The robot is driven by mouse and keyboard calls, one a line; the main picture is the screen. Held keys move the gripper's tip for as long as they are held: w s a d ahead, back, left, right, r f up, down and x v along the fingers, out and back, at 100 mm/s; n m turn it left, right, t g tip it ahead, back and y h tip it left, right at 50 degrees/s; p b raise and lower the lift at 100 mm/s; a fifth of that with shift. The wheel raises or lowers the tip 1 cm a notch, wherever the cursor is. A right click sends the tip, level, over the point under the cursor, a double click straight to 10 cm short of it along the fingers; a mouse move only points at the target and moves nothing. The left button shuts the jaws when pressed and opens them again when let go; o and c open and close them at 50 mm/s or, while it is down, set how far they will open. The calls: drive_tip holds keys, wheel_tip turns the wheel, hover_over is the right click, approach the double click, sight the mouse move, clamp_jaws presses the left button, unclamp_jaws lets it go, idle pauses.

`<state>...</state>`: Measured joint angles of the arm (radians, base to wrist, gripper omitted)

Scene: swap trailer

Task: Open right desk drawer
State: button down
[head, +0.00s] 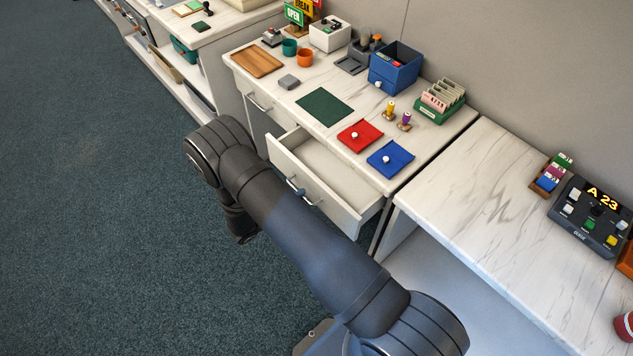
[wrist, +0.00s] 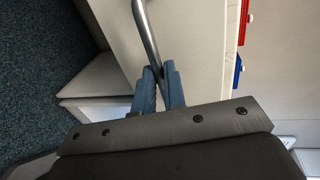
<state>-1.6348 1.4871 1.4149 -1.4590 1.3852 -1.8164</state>
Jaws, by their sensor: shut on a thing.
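The right desk drawer (head: 335,170) stands pulled out from the white marbled desk (head: 440,135), and its pale interior shows from above. Its front carries a metal bar handle (head: 290,182). My gripper (head: 301,193) is at this handle, mostly hidden behind my arm in the head view. In the wrist view, the blue fingers of my gripper (wrist: 159,72) are shut on the grey handle bar (wrist: 145,28), near its lower end. The white drawer front (wrist: 112,25) lies beyond the bar.
The left desk drawer's handle (head: 258,102) shows on a closed front. A green mat (head: 325,106), a red mat (head: 360,135) and a blue mat (head: 391,158) lie on the desktop. Open carpet (head: 100,200) lies in front of the desk. A second table (head: 480,190) stands to the right.

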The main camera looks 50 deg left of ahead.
drive_tip(key=f+v, duration=0.2)
drive_tip(key=v, duration=1)
drive_tip(key=shift+s+f, duration=0.2)
drive_tip(key=shift+s, duration=0.15)
drive_tip(key=c, duration=1.5)
unclamp_jaws()
drive_tip(key=v, duration=1.7)
drive_tip(key=shift+s, duration=0.15)
drive_tip(key=x, duration=1.7)
drive_tip(key=shift+w, duration=0.3)
